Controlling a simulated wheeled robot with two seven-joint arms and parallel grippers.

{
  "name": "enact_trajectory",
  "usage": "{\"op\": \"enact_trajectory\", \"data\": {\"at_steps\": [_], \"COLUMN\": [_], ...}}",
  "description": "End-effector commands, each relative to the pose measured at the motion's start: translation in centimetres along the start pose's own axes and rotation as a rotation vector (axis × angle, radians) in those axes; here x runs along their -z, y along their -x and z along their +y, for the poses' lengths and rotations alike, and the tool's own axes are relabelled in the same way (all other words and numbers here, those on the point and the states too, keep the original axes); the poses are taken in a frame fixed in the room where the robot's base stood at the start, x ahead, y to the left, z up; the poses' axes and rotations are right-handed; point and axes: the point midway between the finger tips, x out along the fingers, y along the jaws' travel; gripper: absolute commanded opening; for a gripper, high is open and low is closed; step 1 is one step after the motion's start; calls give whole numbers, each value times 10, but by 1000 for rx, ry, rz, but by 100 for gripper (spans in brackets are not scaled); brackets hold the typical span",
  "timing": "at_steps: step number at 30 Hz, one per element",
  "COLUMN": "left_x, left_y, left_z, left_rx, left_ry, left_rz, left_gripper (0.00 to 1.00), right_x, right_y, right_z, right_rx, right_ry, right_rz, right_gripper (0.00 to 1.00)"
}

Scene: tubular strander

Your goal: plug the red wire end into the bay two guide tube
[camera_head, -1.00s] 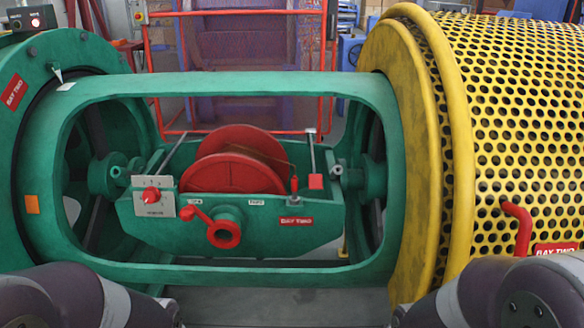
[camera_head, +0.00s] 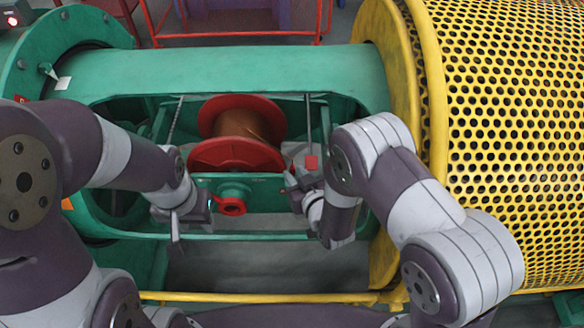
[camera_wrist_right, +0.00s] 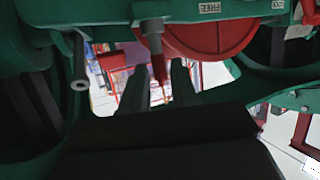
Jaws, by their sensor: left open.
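The red wire end (camera_wrist_right: 159,68) hangs from a grey stem in the right wrist view, between the two dark fingers of my right gripper (camera_wrist_right: 158,86). Gaps show on both sides of it, so the fingers are apart. In the head view my right gripper (camera_head: 294,184) is at the right of the green cradle and largely covers the wire end. A grey open-ended tube (camera_wrist_right: 80,78) stands left of the fingers in the wrist view; I cannot tell if it is the guide tube. My left gripper (camera_head: 184,219) is open and empty at the cradle's front left.
A red spool (camera_head: 240,135) sits in the green frame (camera_head: 220,70). A red crank hub (camera_head: 231,207) lies between my grippers. The perforated yellow guard (camera_head: 500,130) stands right. The frame's front bar (camera_head: 240,236) runs below the grippers.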

Motion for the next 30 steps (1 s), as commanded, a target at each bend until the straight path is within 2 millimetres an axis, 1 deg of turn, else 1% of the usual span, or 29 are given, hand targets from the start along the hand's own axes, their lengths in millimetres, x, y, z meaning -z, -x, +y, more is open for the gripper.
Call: {"op": "enact_trajectory", "data": {"at_steps": [6, 9, 12, 16, 17, 18, 19, 27, 30], "left_x": [0, 0, 0, 0, 0, 0, 0, 0, 0], "left_y": [1, 1, 1, 1, 1, 1, 1, 1, 2], "left_z": [0, 0, 0, 0, 0, 0, 0, 0, 0], "left_rx": [0, 0, 0, 0, 0, 0, 0, 0, 0], "left_ry": [0, 0, 0, 0, 0, 0, 0, 0, 0], "left_rz": [1, 1, 1, 1, 1, 1, 1, 1, 1], "left_gripper": [43, 43, 43, 43, 43, 43, 43, 43, 43], "right_x": [-7, -7, -6, -6, -6, -6, -6, -6, -1], "right_y": [-38, -50, -53, -53, -53, -53, -53, -53, -51], "right_z": [1, 1, 1, 1, 1, 1, 1, 1, 1], "right_rx": [0, -1, -1, -1, -1, -1, -1, -1, -1], "right_ry": [0, 0, 0, 0, 0, 0, 0, 0, 0], "right_rz": [-1, -2, -1, -2, -2, -2, -2, -2, 0], "right_gripper": [28, 28, 28, 28, 22, 9, 0, 0, 0]}}
